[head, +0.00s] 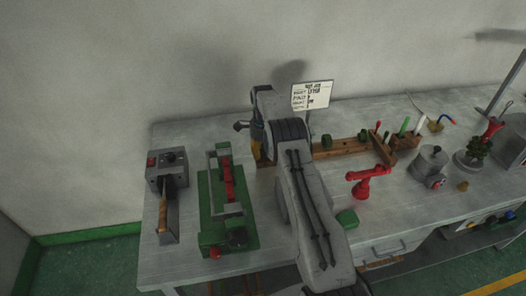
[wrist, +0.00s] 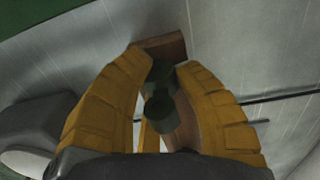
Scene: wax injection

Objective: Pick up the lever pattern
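My gripper (wrist: 166,64) has its two yellow fingers spread apart in the wrist view. A dark green piece with a round end (wrist: 158,112), which looks like a lever pattern, lies between them, over a brown wooden rail (wrist: 184,128). I cannot tell whether the fingers touch it. In the head view my gripper is mostly hidden by my arm; a yellow finger shows beside the near end of the wooden rail (head: 340,149). Two other green pieces sit on the rail, one near its left end (head: 327,141) and one further right (head: 362,134).
A green fixture (head: 212,205) and a grey box device (head: 167,170) stand on the bench's left. A sign card (head: 312,95) stands behind the rail. A red stand (head: 368,182), a green block (head: 347,217) and a grey pot (head: 428,166) are to the right.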

